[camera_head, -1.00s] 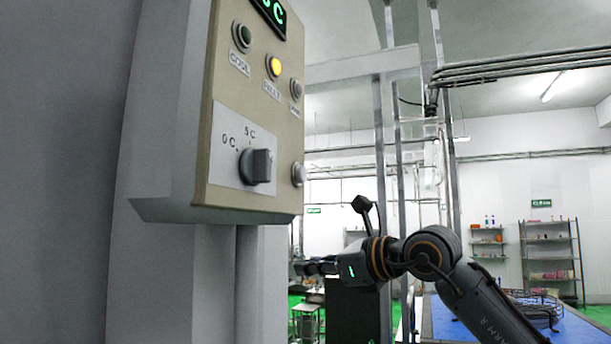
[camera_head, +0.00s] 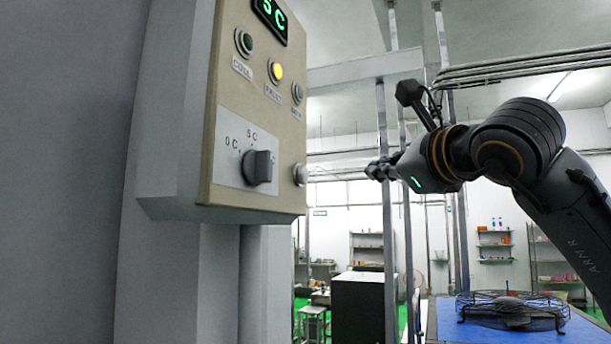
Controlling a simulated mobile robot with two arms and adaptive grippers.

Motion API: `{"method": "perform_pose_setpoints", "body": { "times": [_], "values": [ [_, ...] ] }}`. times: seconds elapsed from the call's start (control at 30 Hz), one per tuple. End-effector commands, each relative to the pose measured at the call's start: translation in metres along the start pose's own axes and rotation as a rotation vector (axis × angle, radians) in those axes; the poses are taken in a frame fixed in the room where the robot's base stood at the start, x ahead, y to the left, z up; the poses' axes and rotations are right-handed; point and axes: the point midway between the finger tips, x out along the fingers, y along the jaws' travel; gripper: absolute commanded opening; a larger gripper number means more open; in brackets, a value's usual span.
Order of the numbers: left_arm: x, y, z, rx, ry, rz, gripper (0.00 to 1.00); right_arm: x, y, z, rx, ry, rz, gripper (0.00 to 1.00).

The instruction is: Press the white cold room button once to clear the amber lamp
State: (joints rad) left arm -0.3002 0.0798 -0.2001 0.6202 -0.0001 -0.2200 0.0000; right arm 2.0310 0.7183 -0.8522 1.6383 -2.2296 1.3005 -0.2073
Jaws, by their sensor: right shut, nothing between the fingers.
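The control box (camera_head: 225,150) hangs at the left with a beige front face. Its white button (camera_head: 300,175) is at the lower right edge of that face. The amber lamp (camera_head: 275,72) is lit, labelled with a small tag. My right gripper (camera_head: 372,171) is shut and empty, to the right of the button at nearly its height, with a visible gap in the picture. Its fingers point left, towards the box. My left gripper is not in view.
The face also carries a dark green lamp (camera_head: 243,42), a grey lamp (camera_head: 298,93), a black knob (camera_head: 257,167) and a green display (camera_head: 270,17). A blue-topped table (camera_head: 450,325) bears a wire-guarded object (camera_head: 512,308). A black cabinet (camera_head: 357,305) stands beyond.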

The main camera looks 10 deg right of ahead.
Motion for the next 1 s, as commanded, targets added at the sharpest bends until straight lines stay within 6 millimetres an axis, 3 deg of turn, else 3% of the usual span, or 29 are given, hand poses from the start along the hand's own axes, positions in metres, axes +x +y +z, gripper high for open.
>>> {"method": "perform_pose_setpoints", "body": {
  "times": [0.17, 0.57, 1.0],
  "values": [
    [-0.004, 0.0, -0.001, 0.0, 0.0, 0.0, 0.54, 0.007, 0.005, 0.006, -0.001, -0.001, 0.004, 0.0],
    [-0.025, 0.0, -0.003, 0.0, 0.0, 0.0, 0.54, 0.044, 0.032, 0.034, -0.001, -0.001, 0.005, 0.0],
    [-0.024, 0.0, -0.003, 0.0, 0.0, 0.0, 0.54, 0.062, 0.045, 0.045, 0.001, -0.001, 0.001, 0.0]
  ]
}}
